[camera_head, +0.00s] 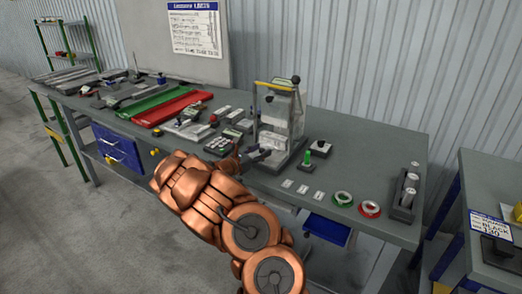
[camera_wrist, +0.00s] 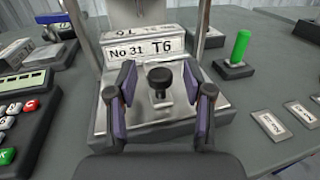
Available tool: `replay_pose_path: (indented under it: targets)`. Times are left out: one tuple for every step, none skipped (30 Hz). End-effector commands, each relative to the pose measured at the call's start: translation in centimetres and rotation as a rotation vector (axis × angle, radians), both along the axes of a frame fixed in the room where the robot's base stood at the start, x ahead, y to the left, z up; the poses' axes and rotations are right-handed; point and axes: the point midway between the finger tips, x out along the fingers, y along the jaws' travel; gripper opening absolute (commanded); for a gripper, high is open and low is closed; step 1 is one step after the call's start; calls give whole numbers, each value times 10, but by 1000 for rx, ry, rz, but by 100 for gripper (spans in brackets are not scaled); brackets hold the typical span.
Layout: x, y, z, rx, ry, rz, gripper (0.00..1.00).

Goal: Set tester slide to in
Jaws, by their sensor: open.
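The tester (camera_head: 281,112) is a grey frame with a clear front and a yellow top bar, standing on the table. In the wrist view its plate (camera_wrist: 145,47) reads "No 31 T6". A black knob (camera_wrist: 159,76) stands on the metal slide at the tester's base (camera_wrist: 185,102). My gripper (camera_wrist: 158,84) is open, with one finger on each side of the knob and gaps between. In the head view my gripper (camera_head: 257,155) is at the tester's front left. I cannot tell how far in the slide is.
A green-handled block (camera_wrist: 239,47) stands right of the tester, with white labels (camera_wrist: 285,122) in front. A keypad device (camera_wrist: 22,105) is close on the left. Green and red tape rolls (camera_head: 370,208) and a dark cylinder holder (camera_head: 405,194) lie further right.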

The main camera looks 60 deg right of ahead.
Motion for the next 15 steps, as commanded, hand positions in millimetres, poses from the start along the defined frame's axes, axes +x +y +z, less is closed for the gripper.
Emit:
replay_pose_path:
  targets:
    - [0,0,0,0,0,0,51]
    - [0,0,0,0,0,0,51]
    - [0,0,0,0,0,1,51]
    - [0,0,0,0,0,1,51]
    - [0,0,0,0,0,1,51]
    - [0,0,0,0,0,1,51]
    - [1,0,0,0,0,1,48]
    - [1,0,0,0,0,1,45]
    - [1,0,0,0,0,1,41]
    - [1,0,0,0,0,1,38]
    - [1,0,0,0,0,1,35]
    - [1,0,0,0,0,1,30]
    - [1,0,0,0,0,1,27]
    - [1,1,0,0,0,1,24]
    - [1,1,0,0,0,1,20]
